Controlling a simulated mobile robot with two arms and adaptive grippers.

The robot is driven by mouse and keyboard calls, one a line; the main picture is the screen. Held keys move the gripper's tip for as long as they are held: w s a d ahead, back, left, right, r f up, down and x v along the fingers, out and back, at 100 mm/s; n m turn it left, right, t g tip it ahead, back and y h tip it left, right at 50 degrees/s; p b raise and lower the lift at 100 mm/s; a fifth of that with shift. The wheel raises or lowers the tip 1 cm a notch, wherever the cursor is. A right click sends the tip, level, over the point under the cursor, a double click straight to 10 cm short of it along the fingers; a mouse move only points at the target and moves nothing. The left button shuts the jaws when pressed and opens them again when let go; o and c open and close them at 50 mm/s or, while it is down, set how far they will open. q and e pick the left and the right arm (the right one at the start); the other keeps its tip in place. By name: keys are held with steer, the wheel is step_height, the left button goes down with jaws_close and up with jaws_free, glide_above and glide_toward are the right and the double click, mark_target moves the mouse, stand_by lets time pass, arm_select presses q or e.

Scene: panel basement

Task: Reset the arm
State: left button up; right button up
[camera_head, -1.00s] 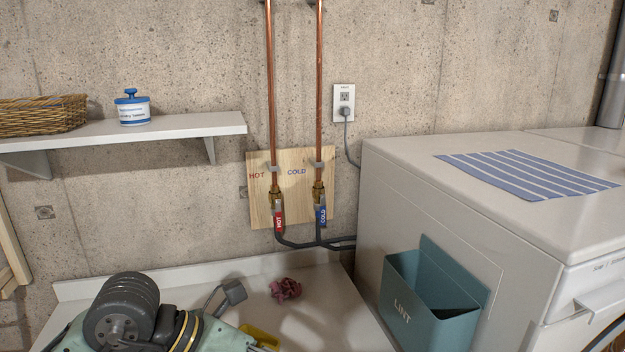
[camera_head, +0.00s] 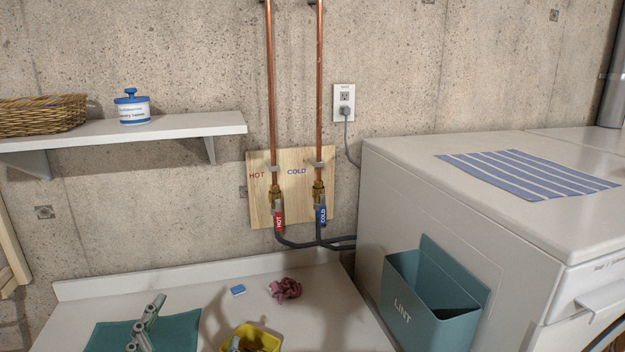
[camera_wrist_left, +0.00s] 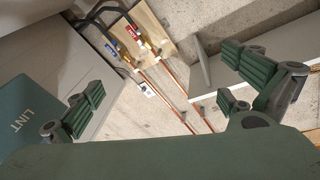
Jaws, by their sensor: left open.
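My left gripper (camera_wrist_left: 165,88) shows in the left wrist view. Its dark green ridged finger pads stand wide apart at the two sides, with nothing between them. Beyond the gap are the copper pipes, the wooden board and the concrete wall. I cannot clearly make the left gripper out in the head view. A grey-green, knobbly bar (camera_head: 147,325) shows low on the left there, over a teal mat; I cannot tell what it is. My right gripper is in neither view.
A white worktop (camera_head: 330,300) holds a teal mat (camera_head: 105,337), a yellow container (camera_head: 262,336) with small items, a blue block (camera_head: 238,290) and a pink crumpled thing (camera_head: 285,289). A shelf (camera_head: 190,124) stands left of the pipes. The LINT bin (camera_head: 425,325) hangs on the white appliance.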

arm_select(q)
steer(key=s+a+f+n+g+y, duration=0.1)
steer(key=s+f+g, duration=0.2)
steer(key=f, duration=0.3)
steer(key=s+a+f+n+g, duration=0.2)
steer(key=f, duration=0.5)
steer(key=s+d+f+g+h, duration=0.1)
steer(key=s+f+g, duration=0.4)
steer(key=s+f, duration=0.4)
steer(key=s+d+f+g, duration=0.1)
steer(key=s+f+g, duration=0.45)
steer(key=s, duration=0.55)
step_height(320, 180, down, 29)
steer(key=b, duration=0.5)
steer(key=s+a+f+g+b, duration=0.1)
steer(key=s+f+b, duration=0.1)
steer(key=s+f, duration=0.7)
steer(key=s+a+f+g+b, duration=0.1)
steer(key=s+a+f+b, duration=0.1)
steer(key=s+f, duration=0.7)
step_height(320, 180, down, 6)
steer(key=shift+r+b, duration=0.1)
steer(key=shift+b, duration=0.4)
steer(key=shift+w+d, duration=0.1)
